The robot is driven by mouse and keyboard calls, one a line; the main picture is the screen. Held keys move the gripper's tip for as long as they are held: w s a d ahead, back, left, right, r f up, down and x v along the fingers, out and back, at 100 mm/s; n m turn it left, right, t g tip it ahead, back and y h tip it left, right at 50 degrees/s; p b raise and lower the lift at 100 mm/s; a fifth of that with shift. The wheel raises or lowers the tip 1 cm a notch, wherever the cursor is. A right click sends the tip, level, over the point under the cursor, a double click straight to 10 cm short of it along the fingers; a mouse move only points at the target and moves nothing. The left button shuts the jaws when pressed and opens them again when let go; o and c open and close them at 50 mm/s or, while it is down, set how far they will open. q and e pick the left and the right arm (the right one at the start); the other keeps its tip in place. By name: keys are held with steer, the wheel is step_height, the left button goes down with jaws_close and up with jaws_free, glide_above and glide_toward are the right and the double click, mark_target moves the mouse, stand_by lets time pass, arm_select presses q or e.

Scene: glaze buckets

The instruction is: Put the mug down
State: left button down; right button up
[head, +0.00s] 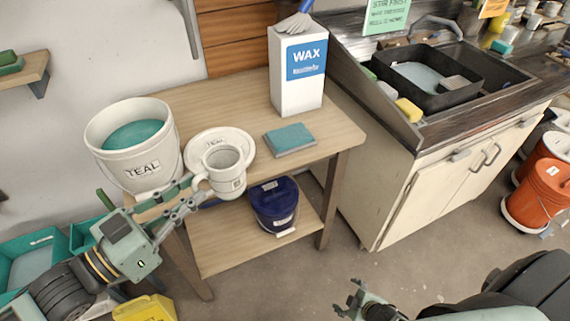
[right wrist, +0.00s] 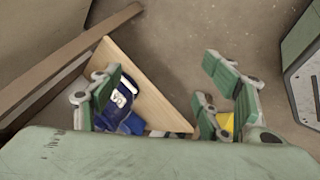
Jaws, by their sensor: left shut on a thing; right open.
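A light grey mug (head: 226,172) is at the front edge of the wooden table (head: 245,95), upright or nearly so, with its handle (head: 201,184) to the left. My left gripper (head: 190,197) is shut on the mug at its handle side. Behind the mug lies a round whitish lid or plate (head: 232,136) on the table; the mug overlaps its front part in the picture. I cannot tell whether the mug's bottom touches anything. My right gripper (head: 366,302) is open and empty, low in front of the table; its spread fingers also show in the right wrist view (right wrist: 168,98).
A white TEAL bucket (head: 139,168) stands left of the lid. A blue-green sponge or pad (head: 290,139) and a WAX container (head: 299,88) are to the right. A dark blue bucket (head: 274,205) sits on the lower shelf (head: 225,248). Table is bare between pad and right front corner.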

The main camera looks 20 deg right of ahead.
steer(key=shift+o, duration=0.3)
steer(key=w+d+r+n+t, duration=0.2)
steer(key=w+r+n, duration=0.1)
steer(key=w+r, duration=0.4)
steer(key=shift+w+d+t, duration=0.3)
steer(key=shift+w, duration=0.3)
steer(key=w+a+r+n+t+y, duration=0.25)
steer(key=w+r+n, duration=0.3)
steer(key=r, duration=0.65)
steer(key=w+a+r+n+t+y, duration=0.1)
steer(key=w+a+r+n+y, duration=0.15)
steer(key=w+r+n, duration=0.6)
steer(key=w+a+r+n+t+y, duration=0.2)
steer(key=r+n+y, duration=0.25)
steer(key=r, duration=0.95)
steer(key=s+a+r+n+g+y, duration=0.25)
steer(key=a+r+n, duration=0.25)
steer(key=r+n, duration=0.25)
steer(key=n+g+y, duration=0.5)
steer(key=n, duration=0.6)
glide_toward(209, 164)
steer(key=x, duration=0.7)
steer(key=shift+a, duration=0.3)
steer(key=shift+c, duration=0.2)
